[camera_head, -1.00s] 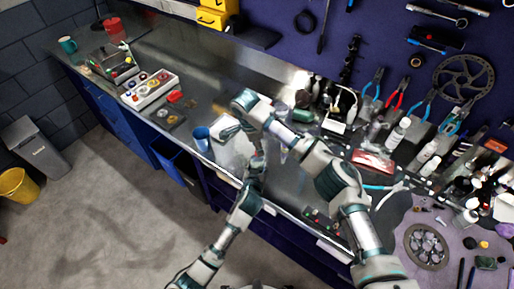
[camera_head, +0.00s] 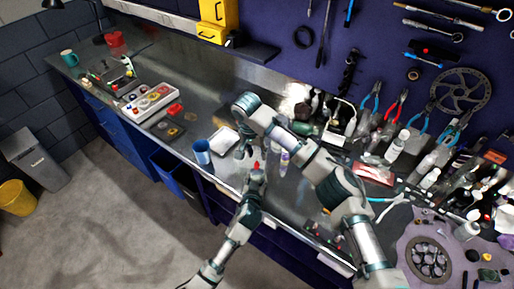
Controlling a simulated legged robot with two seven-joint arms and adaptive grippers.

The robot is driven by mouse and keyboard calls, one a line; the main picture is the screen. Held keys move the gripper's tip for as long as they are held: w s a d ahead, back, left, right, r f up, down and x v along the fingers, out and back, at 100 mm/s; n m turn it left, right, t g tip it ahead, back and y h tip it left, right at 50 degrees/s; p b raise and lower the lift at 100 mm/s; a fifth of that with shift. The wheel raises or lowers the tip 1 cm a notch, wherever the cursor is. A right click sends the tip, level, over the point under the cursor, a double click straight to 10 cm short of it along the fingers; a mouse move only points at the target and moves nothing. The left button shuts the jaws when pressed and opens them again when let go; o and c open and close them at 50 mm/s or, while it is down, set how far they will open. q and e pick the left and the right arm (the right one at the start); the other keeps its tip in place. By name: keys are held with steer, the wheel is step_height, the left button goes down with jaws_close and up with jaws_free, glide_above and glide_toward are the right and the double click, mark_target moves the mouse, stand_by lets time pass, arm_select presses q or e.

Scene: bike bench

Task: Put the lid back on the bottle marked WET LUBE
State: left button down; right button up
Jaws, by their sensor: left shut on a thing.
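My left gripper (camera_head: 256,171) is at the front edge of the bench, shut on a small red thing (camera_head: 257,165) that shows at its tip. It may be the lid, but it is too small to be sure. My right gripper (camera_head: 241,150) hangs just above and left of it, over the bench by a pale sheet; its fingers are too small to read as open or shut. A small pale bottle (camera_head: 284,160) stands right of the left gripper, partly behind my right arm. No label can be read, so I cannot tell which bottle is marked WET LUBE.
A blue cup (camera_head: 202,152) stands left of the pale sheet (camera_head: 222,141). A parts tray (camera_head: 150,103) lies farther left. White bottles (camera_head: 397,146) and tools crowd the right side.

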arm_select(q)
steer(key=shift+f, duration=0.1)
arm_select(e)
steer(key=n, duration=0.5)
steer(key=shift+r+n, duration=0.15)
steer(key=shift+n, duration=0.15)
steer(key=n, duration=0.5)
steer(key=shift+r, duration=0.2)
steer(key=n, duration=0.5)
steer(key=shift+r+n+y, duration=0.1)
steer(key=shift+n+y, duration=0.2)
steer(key=shift+n, duration=0.1)
steer(key=n, duration=0.5)
steer(key=shift+r, duration=0.15)
steer(key=n, duration=0.5)
steer(key=shift+r, duration=0.2)
steer(key=n, duration=0.5)
steer(key=shift+r+n, duration=0.15)
steer(key=shift+n, duration=0.15)
steer(key=n, duration=0.4)
steer(key=shift+r+n+y, duration=0.15)
steer(key=shift+n+y, duration=0.15)
steer(key=n, duration=0.5)
steer(key=shift+s+r, duration=0.1)
steer(key=shift+r, duration=0.05)
